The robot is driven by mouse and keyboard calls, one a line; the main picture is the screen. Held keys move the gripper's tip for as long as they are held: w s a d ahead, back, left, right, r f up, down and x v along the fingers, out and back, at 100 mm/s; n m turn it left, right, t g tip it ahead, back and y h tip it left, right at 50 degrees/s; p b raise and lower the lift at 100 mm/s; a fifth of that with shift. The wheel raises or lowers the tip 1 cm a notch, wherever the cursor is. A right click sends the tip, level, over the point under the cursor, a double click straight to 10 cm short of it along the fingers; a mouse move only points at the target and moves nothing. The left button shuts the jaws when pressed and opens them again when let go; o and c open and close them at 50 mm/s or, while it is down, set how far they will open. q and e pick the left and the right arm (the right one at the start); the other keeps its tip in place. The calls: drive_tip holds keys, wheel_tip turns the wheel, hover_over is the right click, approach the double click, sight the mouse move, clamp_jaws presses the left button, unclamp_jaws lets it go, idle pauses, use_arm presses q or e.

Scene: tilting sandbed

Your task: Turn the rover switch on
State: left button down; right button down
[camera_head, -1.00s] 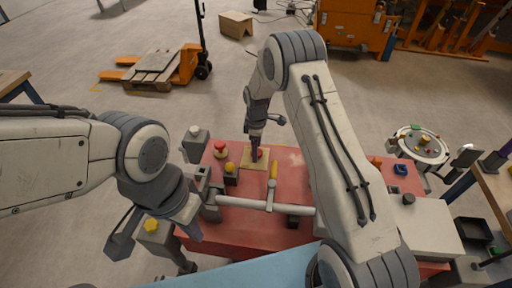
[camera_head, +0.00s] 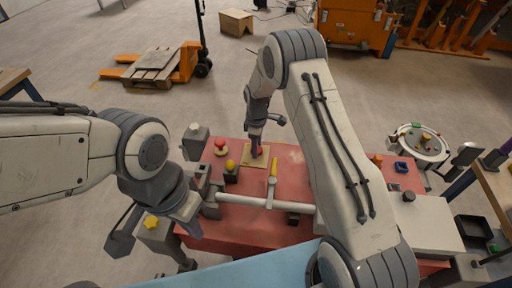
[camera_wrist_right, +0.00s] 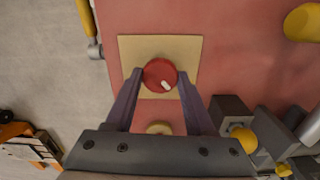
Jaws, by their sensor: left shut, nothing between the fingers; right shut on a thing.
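The rover switch appears to be the round red knob (camera_wrist_right: 160,74) with a white mark, set on a square tan plate (camera_wrist_right: 188,50) on the red sandbed table. The white mark points to the lower right in the right wrist view. My right gripper (camera_wrist_right: 160,82) has its two purple fingers on either side of the knob, shut on it. In the head view the right gripper (camera_head: 255,150) reaches down to the plate, partly covering the knob (camera_head: 260,151). My left gripper (camera_head: 192,232) is shut and empty at the table's front left.
A red mushroom button (camera_head: 220,144) and a yellow knob (camera_head: 230,165) stand left of the plate. A white bar (camera_head: 245,202) with a yellow lever (camera_head: 273,168) lies in front. A round white tray (camera_head: 418,145) is at the right. Open floor lies behind the table.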

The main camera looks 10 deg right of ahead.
drive_tip(key=m+b, duration=0.1)
drive_tip(key=m, duration=0.3)
drive_tip(key=shift+w, duration=0.1)
drive_tip(key=m+b, duration=0.1)
drive_tip(key=m, duration=0.3)
drive_tip(key=shift+m, duration=0.4)
drive_tip(key=m+b, duration=0.1)
drive_tip(key=m, duration=0.3)
drive_tip(key=shift+r+m+b, duration=0.1)
drive_tip(key=shift+m+b, duration=0.2)
drive_tip(key=shift+m, duration=1.8)
drive_tip(key=shift+c, duration=1.3)
unclamp_jaws()
